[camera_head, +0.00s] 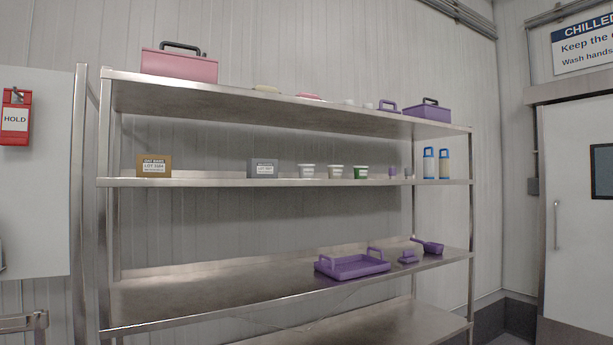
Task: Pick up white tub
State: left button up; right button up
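Small white tubs stand upright on the middle shelf. One white tub (306,171) stands to the right of the grey box, and a second white tub (335,171) stands just right of it. Both have a printed label on the front. A similar tub with a green front (361,172) stands to their right. I cannot tell which white tub the task means. Neither of my grippers shows in the head view.
The steel rack's middle shelf (220,183) also bears a brown box (154,166), a grey box (263,168) and two blue-white bottles (428,163). A purple tray (350,266) lies on the lower shelf, whose left part is clear. A door (570,220) stands right.

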aim_at(305, 170)
jog(key=i+l+u, duration=0.2)
jog(key=i, duration=0.25)
jog(key=i+u, duration=0.2)
jog(key=i, duration=0.2)
jog(key=i+l+u, duration=0.2)
jog(key=i, duration=0.2)
jog(key=i+l, duration=0.05)
